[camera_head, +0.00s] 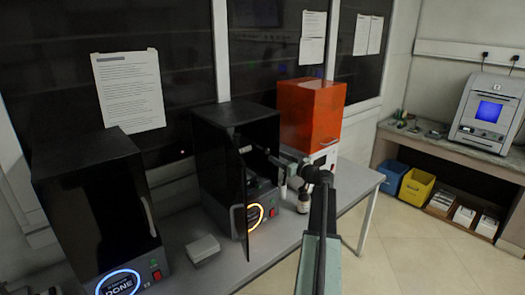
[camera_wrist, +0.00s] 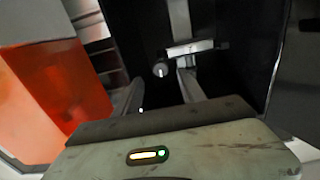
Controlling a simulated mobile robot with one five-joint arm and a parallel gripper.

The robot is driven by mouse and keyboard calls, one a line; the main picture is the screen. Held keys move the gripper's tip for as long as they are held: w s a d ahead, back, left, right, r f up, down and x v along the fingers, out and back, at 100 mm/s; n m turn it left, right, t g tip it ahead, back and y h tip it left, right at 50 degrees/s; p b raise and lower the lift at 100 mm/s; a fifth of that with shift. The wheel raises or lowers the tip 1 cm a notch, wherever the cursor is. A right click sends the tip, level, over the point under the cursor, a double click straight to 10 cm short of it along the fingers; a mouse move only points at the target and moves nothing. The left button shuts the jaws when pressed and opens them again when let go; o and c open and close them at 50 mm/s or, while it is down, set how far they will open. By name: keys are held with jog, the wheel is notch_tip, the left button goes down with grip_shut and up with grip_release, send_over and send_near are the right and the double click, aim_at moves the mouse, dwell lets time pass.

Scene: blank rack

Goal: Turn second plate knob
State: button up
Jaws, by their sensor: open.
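The middle black machine (camera_head: 235,125) stands on the bench with its front door open and an orange-lit ring low on its front. My gripper (camera_head: 284,163) is at the right of that opening. In the wrist view my gripper (camera_wrist: 160,80) is open, with its two fingers apart. A small round grey knob (camera_wrist: 160,70) with a light mark shows between the fingertips in the picture; I cannot tell whether they touch it. A pale metal bracket (camera_wrist: 190,47) is beside it, against a dark interior. I cannot tell which plate knob this is, and the head view does not show it clearly.
Another black machine (camera_head: 95,200) with a lit "DONE" ring stands at the left. An orange-topped machine (camera_head: 311,115) stands close at the right. The open door (camera_head: 240,205) projects toward the front. A pale box (camera_head: 202,248) lies on the bench (camera_head: 185,270).

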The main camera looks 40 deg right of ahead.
aim_at(268, 152)
jog(key=w, duration=0.8)
jog(key=shift+d, duration=0.25)
jog(key=shift+s, duration=0.15)
grip_shut()
